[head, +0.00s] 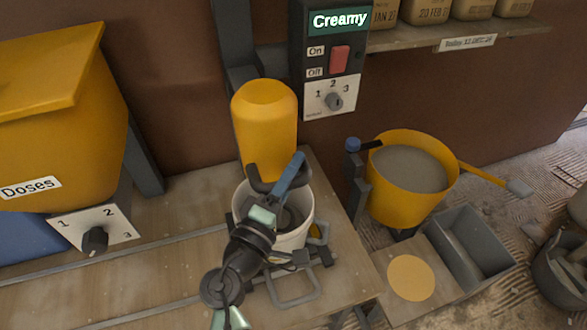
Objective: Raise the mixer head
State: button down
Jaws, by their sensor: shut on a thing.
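The mixer head (265,125) is a yellow rounded housing on a dark upright column, standing above a pale bucket (304,222). A dark curved handle (253,178) sticks out at its lower front, with a blue bar slanting beside it. My gripper (276,190) comes up from the lower front, over the bucket, and is shut at the handle. My wrist hides the exact contact and part of the bucket, which has grey material inside.
A control box (330,55) reads "Creamy", with a red switch and a dial. A yellow bin (60,110) marked "Doses" stands left. A yellow pan (405,205) with grey contents is right, near a grey trough (468,245). A metal frame (295,290) surrounds the bucket's front.

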jog(key=shift+r, duration=0.4)
dwell(0.5)
notch_tip(320, 180, up, 19)
jog(key=p, duration=1.2)
jog(key=c, duration=0.7)
grip_release()
jog(key=shift+f, duration=0.15)
jog(key=b+v, duration=0.3)
jog(key=v, duration=1)
jog(key=shift+f+b, duration=0.1)
jog(key=shift+b, duration=0.3)
